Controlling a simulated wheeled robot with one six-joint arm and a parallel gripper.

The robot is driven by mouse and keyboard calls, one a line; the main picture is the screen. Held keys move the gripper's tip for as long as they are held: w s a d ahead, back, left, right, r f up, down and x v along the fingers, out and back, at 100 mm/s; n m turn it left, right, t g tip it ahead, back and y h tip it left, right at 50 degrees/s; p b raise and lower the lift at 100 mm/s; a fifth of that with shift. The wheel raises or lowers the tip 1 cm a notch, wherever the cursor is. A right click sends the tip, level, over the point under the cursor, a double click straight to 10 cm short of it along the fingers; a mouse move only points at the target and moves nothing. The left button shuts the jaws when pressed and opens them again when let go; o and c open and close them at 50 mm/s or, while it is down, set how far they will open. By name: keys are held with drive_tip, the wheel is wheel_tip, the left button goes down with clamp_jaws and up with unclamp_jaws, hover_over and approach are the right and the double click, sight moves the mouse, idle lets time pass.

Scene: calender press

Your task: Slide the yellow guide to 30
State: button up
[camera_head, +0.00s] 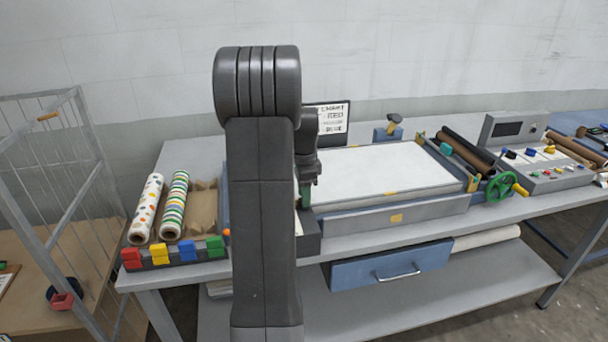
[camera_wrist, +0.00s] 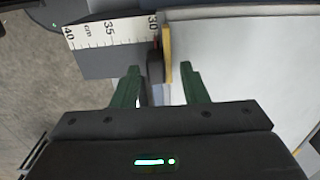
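In the wrist view the yellow guide (camera_wrist: 167,48) is a narrow upright strip at the left edge of the white bed (camera_wrist: 240,60). A dark block (camera_wrist: 155,66) sits against its left side. The white cm scale (camera_wrist: 110,32) reads 40, 35 and 30 from left to right; the guide stands just right of the printed 30, and the scale beyond it is hidden. My gripper (camera_wrist: 160,68) is open, with one green finger on each side of the dark block and guide, gaps visible. In the head view my arm hides most of the gripper and the guide.
In the head view the press bed (camera_head: 385,172) has rollers and a green handwheel (camera_head: 500,187) at its right. Two patterned rolls (camera_head: 172,205) and coloured blocks (camera_head: 172,252) lie at the left. A blue drawer (camera_head: 390,265) hangs below. A wire cage (camera_head: 62,180) stands far left.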

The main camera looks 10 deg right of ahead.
wheel_tip(320, 180, up, 13)
drive_tip(key=shift+f+b, duration=0.2)
drive_tip(key=shift+b, duration=0.25)
wheel_tip(320, 180, down, 14)
drive_tip(key=shift+r+p, duration=0.1)
drive_tip(key=shift+p, duration=0.5)
drive_tip(key=shift+s, duration=0.4)
